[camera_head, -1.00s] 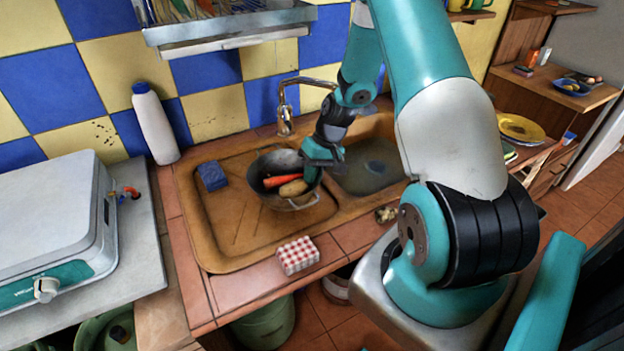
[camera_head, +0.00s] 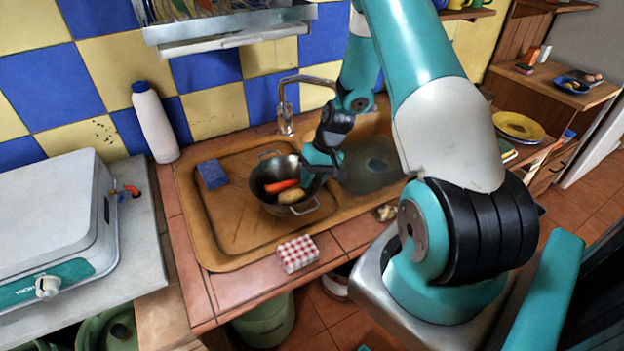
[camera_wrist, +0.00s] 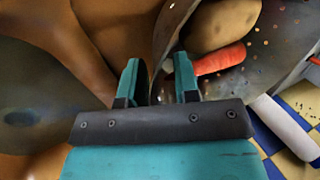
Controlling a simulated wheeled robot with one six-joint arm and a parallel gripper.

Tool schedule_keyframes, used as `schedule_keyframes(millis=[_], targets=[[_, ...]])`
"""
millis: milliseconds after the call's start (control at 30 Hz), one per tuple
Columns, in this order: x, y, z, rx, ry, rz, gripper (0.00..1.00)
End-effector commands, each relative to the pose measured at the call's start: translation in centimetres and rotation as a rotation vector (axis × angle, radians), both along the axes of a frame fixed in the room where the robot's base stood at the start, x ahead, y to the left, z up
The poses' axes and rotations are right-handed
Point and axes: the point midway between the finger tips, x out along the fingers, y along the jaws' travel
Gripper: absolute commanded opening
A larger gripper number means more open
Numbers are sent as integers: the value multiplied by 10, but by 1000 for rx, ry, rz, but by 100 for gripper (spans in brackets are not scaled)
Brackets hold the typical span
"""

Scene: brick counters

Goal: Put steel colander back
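The steel colander (camera_head: 272,197) stands roughly level on the drainboard side of the brown sink, its two loop handles at the back and front. A carrot (camera_head: 282,186) and a potato (camera_head: 291,196) lie inside; both also show in the wrist view, carrot (camera_wrist: 220,59) and potato (camera_wrist: 222,27). My gripper (camera_head: 312,171) is at the colander's right rim. In the wrist view my gripper's two teal fingers (camera_wrist: 158,72) stand apart, with the colander's wall (camera_wrist: 275,50) running between and to the right of them. The exact contact is hard to see.
The brown sink (camera_head: 215,262) has its basin (camera_head: 372,170) right of the colander. A tap (camera_head: 286,115) rises behind. A blue sponge (camera_head: 212,174) lies left, a checkered box (camera_head: 297,254) in front. A white bottle (camera_head: 155,122) and dish rack (camera_head: 230,25) are at the back.

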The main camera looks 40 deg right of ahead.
Motion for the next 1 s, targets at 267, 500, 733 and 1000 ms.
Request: schedule_keyframes(millis=[267,500,733,1000], targets=[[-5,-20,47,-5,-7,-4,29],[-11,-36,91,-4,-4,-2,29],[-10,-30,117,-7,-9,25,29],[-31,145,212,-53,-88,381,29]])
